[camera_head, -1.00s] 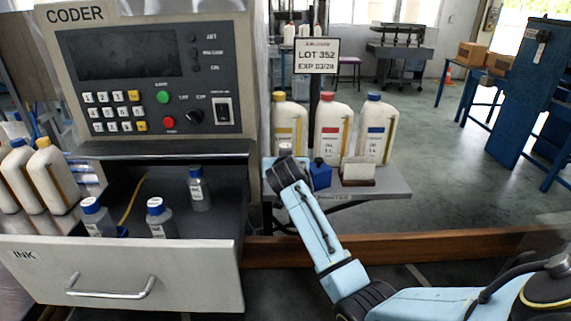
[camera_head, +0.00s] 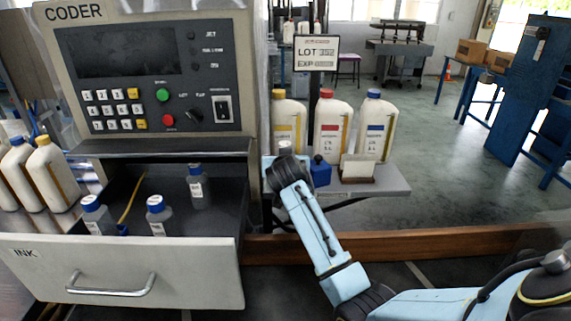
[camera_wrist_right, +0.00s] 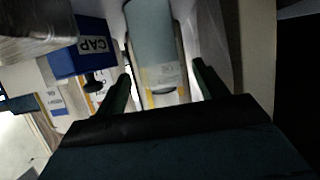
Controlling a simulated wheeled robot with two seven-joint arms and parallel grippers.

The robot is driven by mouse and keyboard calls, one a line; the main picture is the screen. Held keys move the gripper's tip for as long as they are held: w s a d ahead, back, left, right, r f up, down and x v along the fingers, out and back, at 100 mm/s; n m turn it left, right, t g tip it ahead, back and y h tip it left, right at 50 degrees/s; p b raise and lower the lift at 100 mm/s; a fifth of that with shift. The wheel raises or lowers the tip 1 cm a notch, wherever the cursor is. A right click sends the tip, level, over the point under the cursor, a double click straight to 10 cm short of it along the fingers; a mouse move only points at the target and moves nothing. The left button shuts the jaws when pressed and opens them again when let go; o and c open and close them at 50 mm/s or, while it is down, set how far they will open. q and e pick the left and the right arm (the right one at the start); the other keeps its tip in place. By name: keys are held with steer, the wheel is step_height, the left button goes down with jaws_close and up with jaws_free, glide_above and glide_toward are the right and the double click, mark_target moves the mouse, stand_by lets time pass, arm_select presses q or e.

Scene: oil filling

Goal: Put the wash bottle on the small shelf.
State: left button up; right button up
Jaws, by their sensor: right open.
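The small shelf (camera_head: 392,187) is a grey ledge right of the coder in the head view. A pale, capped top (camera_head: 285,147), perhaps the wash bottle, shows just above my right wrist at the shelf's left end; its body is hidden. In the right wrist view a grey-blue bottle-like body (camera_wrist_right: 151,35), probably the same thing, stands between the fingers of my right gripper (camera_wrist_right: 163,88). The gripper is open, with a gap on each side of it. In the head view my wrist hides the fingers. My left gripper is not in view.
Oil bottles with yellow, red (camera_head: 332,130) and blue caps stand at the shelf's back. A blue box marked CAP (camera_wrist_right: 88,48) and a pale block (camera_head: 358,168) are close by. The INK drawer (camera_head: 130,265) is open with several small bottles.

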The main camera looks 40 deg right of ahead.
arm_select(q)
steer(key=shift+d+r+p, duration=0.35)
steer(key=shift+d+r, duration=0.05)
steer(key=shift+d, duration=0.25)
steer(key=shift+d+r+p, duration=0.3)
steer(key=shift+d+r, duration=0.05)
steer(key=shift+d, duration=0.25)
arm_select(e)
steer(key=v, duration=1)
steer(key=shift+s+a+r, duration=0.15)
steer(key=shift+s, duration=0.05)
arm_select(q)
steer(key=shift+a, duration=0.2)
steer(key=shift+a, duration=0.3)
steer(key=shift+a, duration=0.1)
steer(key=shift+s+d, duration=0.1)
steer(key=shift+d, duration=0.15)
